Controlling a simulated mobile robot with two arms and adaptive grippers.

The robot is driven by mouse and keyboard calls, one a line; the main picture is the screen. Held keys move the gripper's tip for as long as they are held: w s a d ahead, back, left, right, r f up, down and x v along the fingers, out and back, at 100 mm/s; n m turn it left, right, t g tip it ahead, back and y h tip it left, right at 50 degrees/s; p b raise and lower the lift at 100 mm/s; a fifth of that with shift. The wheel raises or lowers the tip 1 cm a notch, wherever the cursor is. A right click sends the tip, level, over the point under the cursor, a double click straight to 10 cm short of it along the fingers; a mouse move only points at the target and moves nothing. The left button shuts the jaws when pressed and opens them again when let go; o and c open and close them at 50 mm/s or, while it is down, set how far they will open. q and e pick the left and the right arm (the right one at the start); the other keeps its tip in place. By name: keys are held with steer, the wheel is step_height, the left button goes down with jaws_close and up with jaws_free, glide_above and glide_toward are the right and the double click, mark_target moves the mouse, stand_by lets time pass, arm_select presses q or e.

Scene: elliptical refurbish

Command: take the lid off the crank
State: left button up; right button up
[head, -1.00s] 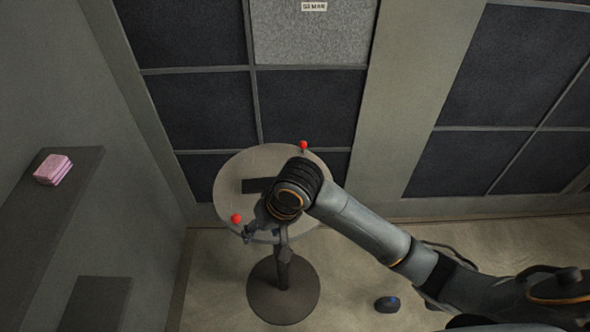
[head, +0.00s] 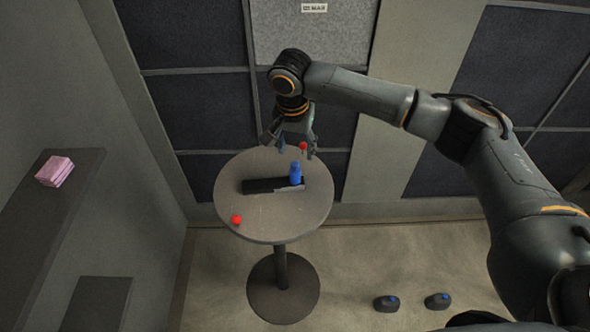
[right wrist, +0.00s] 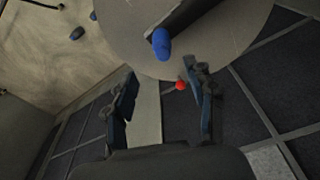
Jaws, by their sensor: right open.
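A dark bar (head: 262,186), apparently the crank, lies on the round grey table (head: 245,165). A blue upright piece (head: 295,173) stands at its right end; both the bar (right wrist: 195,10) and the blue piece (right wrist: 161,43) show in the right wrist view. I cannot make out a separate lid. My right gripper (head: 291,149) is open and empty over the table's far edge, behind the blue piece and apart from it. My left gripper is not in view.
Another red ball (head: 236,219) is at the table's front left edge. Two dark pieces with blue tops (head: 387,302) (head: 437,300) lie on the floor at the right. Dark wall panels stand close behind the table.

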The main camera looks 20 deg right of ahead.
mark_target(295, 164)
steer(key=f, duration=0.3)
steer(key=shift+w+d+f, duration=0.15)
steer(key=shift+w+f, duration=0.05)
steer(key=shift+f, duration=0.05)
steer(key=shift+f+p, duration=0.5)
steer(key=shift+f, duration=0.05)
steer(key=f, duration=0.3)
steer(key=f+p, duration=0.1)
steer(key=shift+w+f, duration=0.2)
steer(key=shift+w, duration=0.2)
steer(key=shift+c, duration=0.4)
steer(key=c, duration=0.7)
